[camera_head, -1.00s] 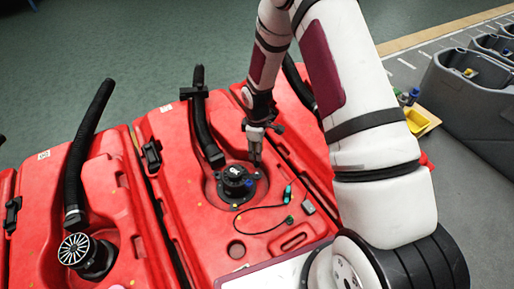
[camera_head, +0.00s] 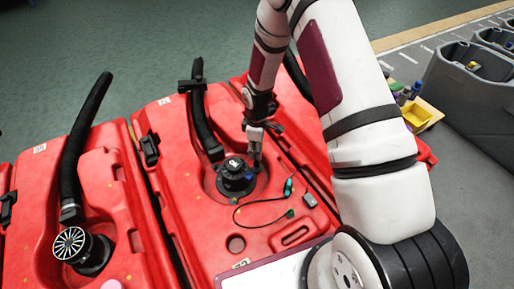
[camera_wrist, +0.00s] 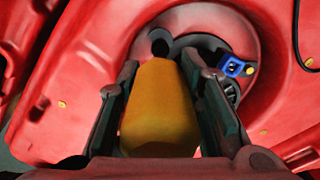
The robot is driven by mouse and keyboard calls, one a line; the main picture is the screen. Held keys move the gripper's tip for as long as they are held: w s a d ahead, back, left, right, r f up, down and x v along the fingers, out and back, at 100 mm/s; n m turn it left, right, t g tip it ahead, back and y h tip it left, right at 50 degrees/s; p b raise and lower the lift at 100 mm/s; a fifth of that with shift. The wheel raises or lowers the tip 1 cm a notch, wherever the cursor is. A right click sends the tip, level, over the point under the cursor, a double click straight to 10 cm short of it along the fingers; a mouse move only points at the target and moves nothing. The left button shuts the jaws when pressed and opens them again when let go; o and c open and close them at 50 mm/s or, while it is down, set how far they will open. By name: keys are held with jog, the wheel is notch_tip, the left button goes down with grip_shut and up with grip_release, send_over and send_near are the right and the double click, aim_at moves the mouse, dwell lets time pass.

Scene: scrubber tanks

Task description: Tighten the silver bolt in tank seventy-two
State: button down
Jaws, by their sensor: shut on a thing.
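The red tank (camera_head: 205,240) in the middle of the head view has a round black motor unit (camera_head: 236,180) in a recess. My gripper (camera_head: 258,160) points down at the right back edge of this unit. In the wrist view my gripper (camera_wrist: 165,105) has its fingers on both sides of an orange-yellow tapered thing (camera_wrist: 160,112), and it is shut on it. The thing's far end is close to a dark round opening (camera_wrist: 160,46) at the recess. A blue square part (camera_wrist: 232,67) sits to the right. I cannot make out the silver bolt or a tank number.
Another red tank (camera_head: 110,190) with a black hose and a silver-spoked cap (camera_head: 70,243) stands at the left. A black hose (camera_head: 204,125) rises behind the motor unit. Grey bins (camera_head: 465,100) and a yellow tray (camera_head: 417,118) are at the right.

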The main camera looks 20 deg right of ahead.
jog(key=c, duration=2)
grip_release()
grip_shut()
jog(key=shift+f+b, duration=0.8)
jog(key=shift+f, duration=0.45)
jog(key=shift+r, duration=0.15)
jog(key=shift+r+p, duration=1.8)
jog(key=shift+r, duration=0.65)
